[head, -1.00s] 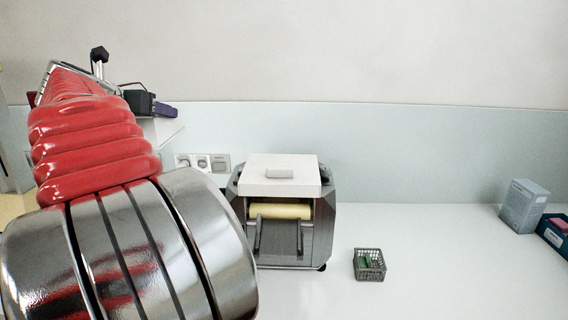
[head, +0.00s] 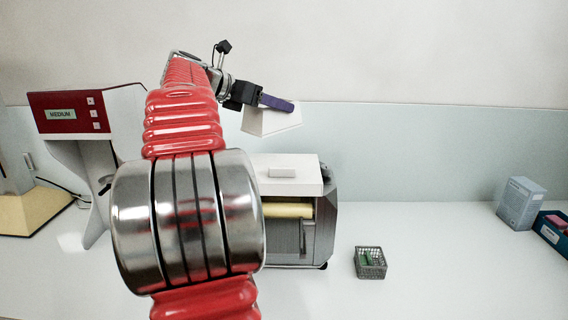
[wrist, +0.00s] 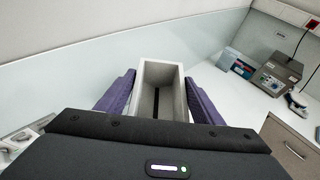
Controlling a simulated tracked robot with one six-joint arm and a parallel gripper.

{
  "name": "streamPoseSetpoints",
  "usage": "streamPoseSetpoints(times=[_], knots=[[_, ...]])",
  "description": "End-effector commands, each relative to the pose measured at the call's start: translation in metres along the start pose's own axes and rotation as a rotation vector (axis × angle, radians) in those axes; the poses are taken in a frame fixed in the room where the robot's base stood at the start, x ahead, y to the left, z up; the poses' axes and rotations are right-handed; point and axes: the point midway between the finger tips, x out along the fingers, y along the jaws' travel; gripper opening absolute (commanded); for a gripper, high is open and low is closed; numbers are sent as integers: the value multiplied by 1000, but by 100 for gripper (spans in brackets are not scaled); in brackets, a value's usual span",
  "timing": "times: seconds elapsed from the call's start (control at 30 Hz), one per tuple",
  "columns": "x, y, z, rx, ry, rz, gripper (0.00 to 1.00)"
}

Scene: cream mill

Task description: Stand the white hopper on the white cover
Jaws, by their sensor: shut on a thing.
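The white hopper (head: 271,121) is a white tapered box held in the air by my gripper (head: 278,104), above the machine's white cover (head: 288,185). In the wrist view the hopper (wrist: 160,93) shows its open top and a dark slot in its floor, with the purple fingers of my gripper (wrist: 159,97) shut on its two sides. The white cover is a flat lid with a small raised block on top, on a grey machine with a yellow roller. A clear gap shows between hopper and cover. My arm hides the machine's left part.
A red and white machine (head: 77,117) marked MEDIUM stands at the left. A small grey basket (head: 370,263) with green items is right of the cover's machine. A grey-blue box (head: 519,203) and a blue bin (head: 552,230) stand at far right. The table between them is clear.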

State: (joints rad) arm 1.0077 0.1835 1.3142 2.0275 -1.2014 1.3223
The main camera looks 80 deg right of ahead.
Motion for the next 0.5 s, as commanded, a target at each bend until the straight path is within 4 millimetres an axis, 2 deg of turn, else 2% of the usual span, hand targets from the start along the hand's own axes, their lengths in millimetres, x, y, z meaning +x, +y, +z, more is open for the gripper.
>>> streamPoseSetpoints(times=[0.23, 0.5], knots=[[2, 1, -7, -3, -1, 4, 30], [16, 2, -46, -5, -1, 5, 30]])
